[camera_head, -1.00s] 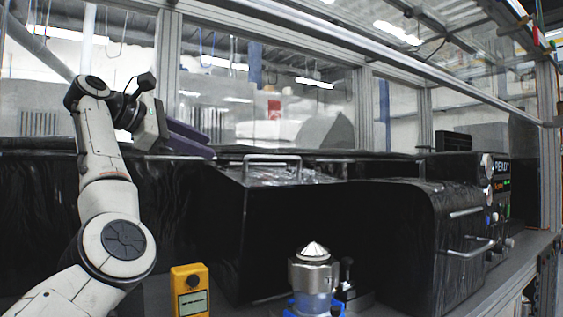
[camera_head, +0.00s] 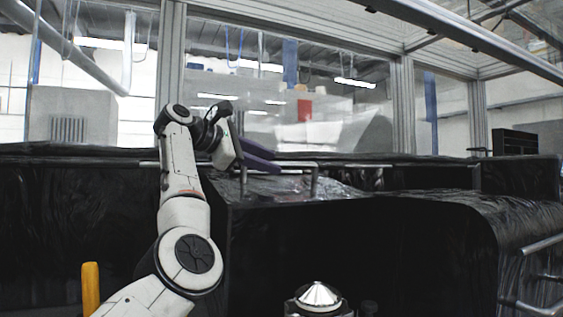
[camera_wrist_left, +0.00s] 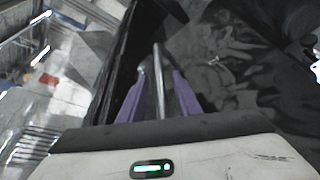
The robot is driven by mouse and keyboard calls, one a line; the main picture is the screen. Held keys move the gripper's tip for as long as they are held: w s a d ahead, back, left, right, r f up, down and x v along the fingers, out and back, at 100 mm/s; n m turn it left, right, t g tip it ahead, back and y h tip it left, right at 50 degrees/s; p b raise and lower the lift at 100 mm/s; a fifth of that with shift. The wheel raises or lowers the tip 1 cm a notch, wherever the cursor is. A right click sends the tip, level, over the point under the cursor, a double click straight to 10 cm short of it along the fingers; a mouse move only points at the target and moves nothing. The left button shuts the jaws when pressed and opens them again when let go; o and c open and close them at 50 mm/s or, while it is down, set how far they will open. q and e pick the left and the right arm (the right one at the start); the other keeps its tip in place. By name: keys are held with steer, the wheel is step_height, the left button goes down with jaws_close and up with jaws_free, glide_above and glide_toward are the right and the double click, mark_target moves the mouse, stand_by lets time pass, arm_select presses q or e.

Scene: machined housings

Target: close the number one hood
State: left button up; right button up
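A black hood (camera_head: 310,187) with a metal bar handle (camera_head: 315,168) on top is in the middle of the head view. A dark area lies below its edge; I cannot tell how far the hood stands open. No number shows on it. My left gripper (camera_head: 278,166), with purple fingers, is at the handle's left part. In the left wrist view the handle bar (camera_wrist_left: 159,62) runs between the two spread fingers of the left gripper (camera_wrist_left: 158,76); I see no clear grip on it. My right gripper is not in view.
A second rounded black cover (camera_head: 455,225) with metal handles (camera_head: 540,245) stands at the right. A silver cone-topped part (camera_head: 319,297) is at the bottom middle, and a yellow box (camera_head: 91,288) at the lower left. Aluminium posts (camera_head: 172,70) and clear panels stand behind.

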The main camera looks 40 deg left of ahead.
arm_select(q)
steer(key=shift+p+x, duration=0.55)
steer(key=shift+x, duration=1.75)
steer(key=shift+c, duration=0.4)
jaws_close()
